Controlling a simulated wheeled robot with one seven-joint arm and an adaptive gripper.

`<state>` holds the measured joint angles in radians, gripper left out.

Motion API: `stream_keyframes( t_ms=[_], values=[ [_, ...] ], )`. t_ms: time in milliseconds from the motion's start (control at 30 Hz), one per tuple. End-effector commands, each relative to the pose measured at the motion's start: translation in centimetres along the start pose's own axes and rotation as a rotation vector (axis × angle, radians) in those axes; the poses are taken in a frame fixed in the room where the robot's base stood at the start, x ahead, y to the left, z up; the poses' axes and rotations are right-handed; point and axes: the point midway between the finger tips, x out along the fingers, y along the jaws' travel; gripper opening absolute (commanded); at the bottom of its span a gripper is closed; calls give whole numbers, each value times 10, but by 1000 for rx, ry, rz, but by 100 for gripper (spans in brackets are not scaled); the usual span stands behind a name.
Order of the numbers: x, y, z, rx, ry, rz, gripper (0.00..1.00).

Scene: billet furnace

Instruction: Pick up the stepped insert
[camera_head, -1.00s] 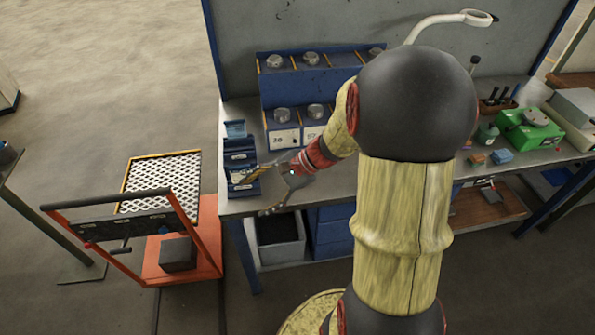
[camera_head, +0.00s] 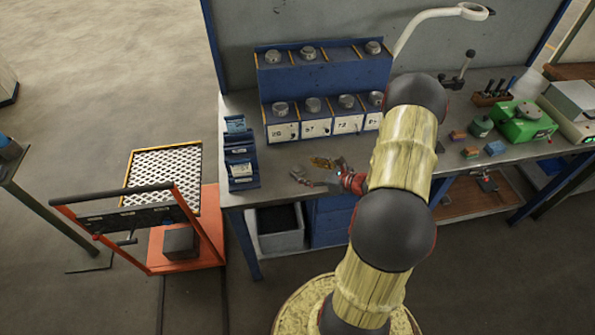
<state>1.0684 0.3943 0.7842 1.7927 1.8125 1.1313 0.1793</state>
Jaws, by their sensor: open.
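Several round grey metal pieces sit on the two-tier blue rack (camera_head: 322,76) at the back of the bench. One is on the upper tier at left (camera_head: 272,56), and one is on the lower tier at left (camera_head: 281,108). They are small here, and I cannot tell which piece is the stepped insert. My gripper (camera_head: 312,174) is open above the bench in front of the rack, with its fingers pointing left. Nothing can be seen between the fingers. My arm hides part of the bench to the right.
A blue stepped holder (camera_head: 240,168) stands at the bench's left end. A green device (camera_head: 524,120) and small coloured blocks (camera_head: 494,148) lie to the right. An orange cart (camera_head: 205,245) stands left of the bench.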

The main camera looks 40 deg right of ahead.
Motion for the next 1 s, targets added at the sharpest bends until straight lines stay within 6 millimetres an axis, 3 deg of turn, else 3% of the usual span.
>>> stream_keyframes(
  t_ms=[200, 533, 1000],
  values=[
    [31, 2, 0, -1, 0, 3, 68],
    [37, 2, 0, -1, 0, 2, 68],
    [37, 2, 0, -1, 0, 3, 41]
  ],
)
